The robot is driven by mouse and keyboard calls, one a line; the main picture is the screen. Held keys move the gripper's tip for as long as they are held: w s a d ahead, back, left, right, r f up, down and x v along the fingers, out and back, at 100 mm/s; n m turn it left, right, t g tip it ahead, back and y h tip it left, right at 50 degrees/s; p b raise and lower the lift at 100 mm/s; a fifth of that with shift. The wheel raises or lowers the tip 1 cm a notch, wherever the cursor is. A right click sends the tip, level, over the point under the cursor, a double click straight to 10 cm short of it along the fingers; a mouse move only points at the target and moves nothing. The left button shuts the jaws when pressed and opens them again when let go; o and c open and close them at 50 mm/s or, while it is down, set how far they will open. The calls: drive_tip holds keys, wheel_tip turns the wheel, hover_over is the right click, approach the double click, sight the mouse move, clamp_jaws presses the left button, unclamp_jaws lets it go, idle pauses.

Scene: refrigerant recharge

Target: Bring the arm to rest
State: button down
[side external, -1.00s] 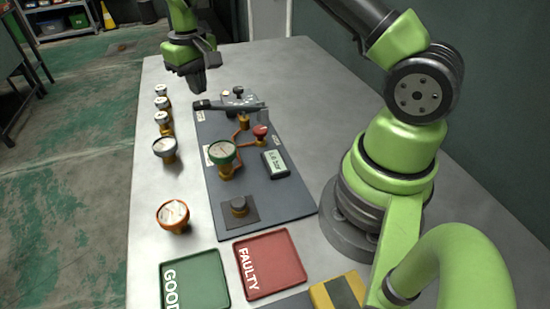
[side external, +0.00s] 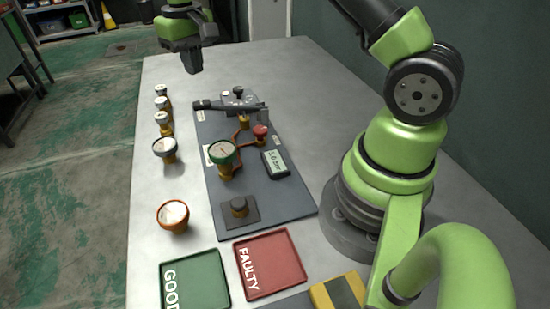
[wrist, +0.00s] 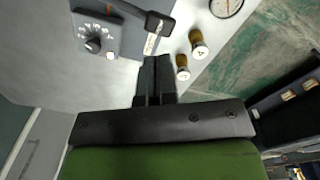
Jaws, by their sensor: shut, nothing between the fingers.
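My gripper (side external: 193,66) is above the far left part of the table in the side view, clear of everything below it. It is shut and empty. In the wrist view my closed fingers (wrist: 154,82) point down over the table. The grey panel (side external: 270,194) lies on the table and carries a green-rimmed gauge (side external: 222,153), a red knob (side external: 260,131), a small display (side external: 276,163) and a dark lever (side external: 228,105). The lever also shows in the wrist view (wrist: 158,22), beyond my fingertips.
A green GOOD tray (side external: 222,284) and a red FAULTY tray (side external: 296,262) lie at the front. The back of the table (side external: 275,65) is bare.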

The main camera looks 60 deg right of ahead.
drive_tip(key=shift+r, duration=0.25)
drive_tip(key=s+a+r+t, duration=0.2)
drive_tip(key=s+a+r, duration=0.1)
drive_tip(key=s+r, duration=0.3)
drive_tip(key=s+a+r+t, duration=0.25)
drive_tip(key=s+r, duration=0.25)
drive_tip(key=r, duration=0.3)
drive_tip(key=s+a+m+t+y, duration=0.1)
drive_tip(key=s+a+t+y, duration=0.1)
drive_tip(key=s, duration=1.2)
drive_tip(key=shift+s+a+f+t, duration=0.15)
drive_tip(key=shift+s+a+t, duration=0.15)
drive_tip(key=shift+a, duration=0.4)
